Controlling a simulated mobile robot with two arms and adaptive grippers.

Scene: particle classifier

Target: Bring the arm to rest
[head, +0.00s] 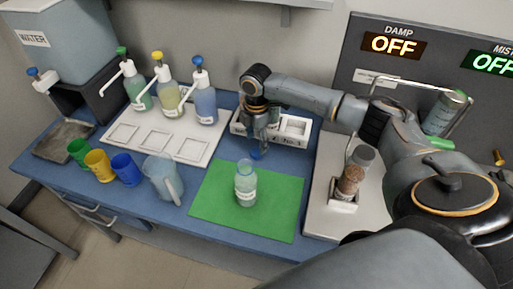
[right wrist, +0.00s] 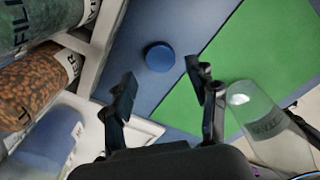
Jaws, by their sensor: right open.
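My right arm (head: 300,92) reaches in from the right in the head view. Its gripper (head: 262,142) points down over the blue table, behind the green mat. In the right wrist view the gripper (right wrist: 162,86) has its two fingers spread, with nothing between them. A round blue cap (right wrist: 159,56) lies on the table beyond the fingertips, apart from them; it also shows below the gripper in the head view (head: 257,155). My left gripper is not in view.
A clear labelled bottle (head: 246,187) stands on the green mat (head: 215,205), close to the gripper. A white rack (head: 297,126) is beside the gripper. Pump bottles (head: 168,103), coloured cups (head: 97,162) and a clear jug (head: 161,178) stand left. A jar of brown grains (head: 350,181) stands right.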

